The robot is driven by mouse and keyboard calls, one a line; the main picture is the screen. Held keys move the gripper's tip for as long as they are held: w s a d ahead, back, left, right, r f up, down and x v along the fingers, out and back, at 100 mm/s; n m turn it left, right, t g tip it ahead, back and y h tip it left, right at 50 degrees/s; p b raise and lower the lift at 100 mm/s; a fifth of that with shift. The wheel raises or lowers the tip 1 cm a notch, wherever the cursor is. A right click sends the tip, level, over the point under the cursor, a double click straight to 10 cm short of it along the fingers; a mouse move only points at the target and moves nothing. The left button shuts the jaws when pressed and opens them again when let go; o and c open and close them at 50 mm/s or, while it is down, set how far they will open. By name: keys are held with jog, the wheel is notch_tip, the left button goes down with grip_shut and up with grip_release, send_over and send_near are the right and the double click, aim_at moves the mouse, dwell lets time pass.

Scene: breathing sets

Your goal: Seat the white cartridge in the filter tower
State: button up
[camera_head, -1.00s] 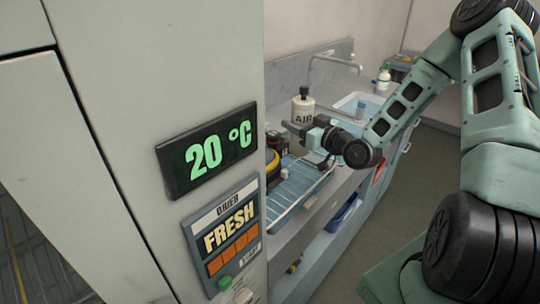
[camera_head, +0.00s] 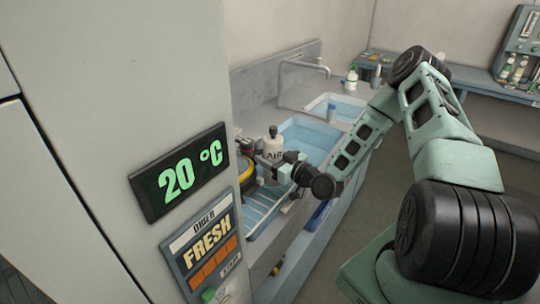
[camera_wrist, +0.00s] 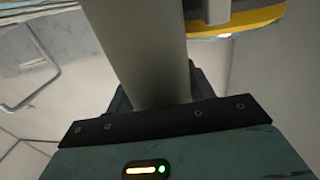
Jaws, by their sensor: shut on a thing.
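My gripper (camera_head: 259,158) is at the left end of the counter, in front of a white bottle marked AIR (camera_head: 273,169). In the wrist view its dark jaws are shut on a long pale, shaded piece (camera_wrist: 142,52), which I take to be the white cartridge. Its far end runs out of the top of the picture. A yellow-edged round part (camera_wrist: 245,20) with a grey post shows just right of it. The same yellow and black object (camera_head: 246,168) shows left of my gripper in the head view, partly hidden by the cabinet. I cannot clearly make out the filter tower.
A large cabinet with a 20 °C display (camera_head: 180,173) and a FRESH panel (camera_head: 207,245) fills the left. The counter has a blue rack (camera_head: 262,207), basins and a tap (camera_head: 300,68). A bench (camera_head: 455,82) stands behind.

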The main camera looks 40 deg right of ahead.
jog(key=shift+f, duration=0.15)
jog(key=o, duration=1.2)
jog(key=shift+c, duration=0.2)
